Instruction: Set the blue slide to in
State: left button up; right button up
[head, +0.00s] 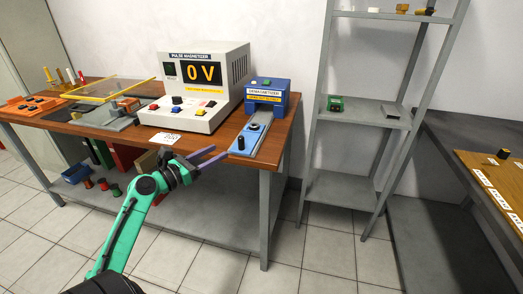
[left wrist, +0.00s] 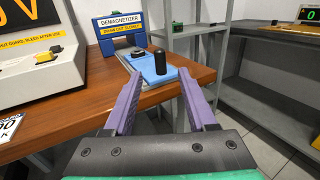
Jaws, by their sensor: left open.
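The blue slide (head: 242,150) lies at the near end of a grey track (head: 266,140) on the table's right part, drawn out from the blue demagnetizer box (head: 267,93). It carries an upright black knob (head: 241,142). In the left wrist view, the blue slide (left wrist: 147,66) and its knob (left wrist: 159,62) show ahead, with the demagnetizer (left wrist: 120,27) behind. My left gripper (head: 220,151) is open and empty, just left of and in front of the slide; its purple fingers (left wrist: 160,75) point toward the knob, not around it. My right gripper is not in view.
A pulse magnetizer (head: 196,88) reading 0 V stands left of the demagnetizer. A small dark round piece (head: 254,126) sits farther along the track. The wooden table's front edge (head: 100,135) is below the slide. A grey shelf rack (head: 365,115) stands to the right.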

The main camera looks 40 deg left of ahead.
aim_at(243, 137)
pick_arm(q)
jog(key=w, duration=0.4)
jog(key=w+d, duration=0.1)
jog(key=w, duration=0.4)
jog(key=w+d, duration=0.1)
jog(key=w, duration=0.4)
jog(key=shift+w+r, duration=0.1)
jog(key=shift+r, duration=0.05)
grip_shut()
dwell(0.6)
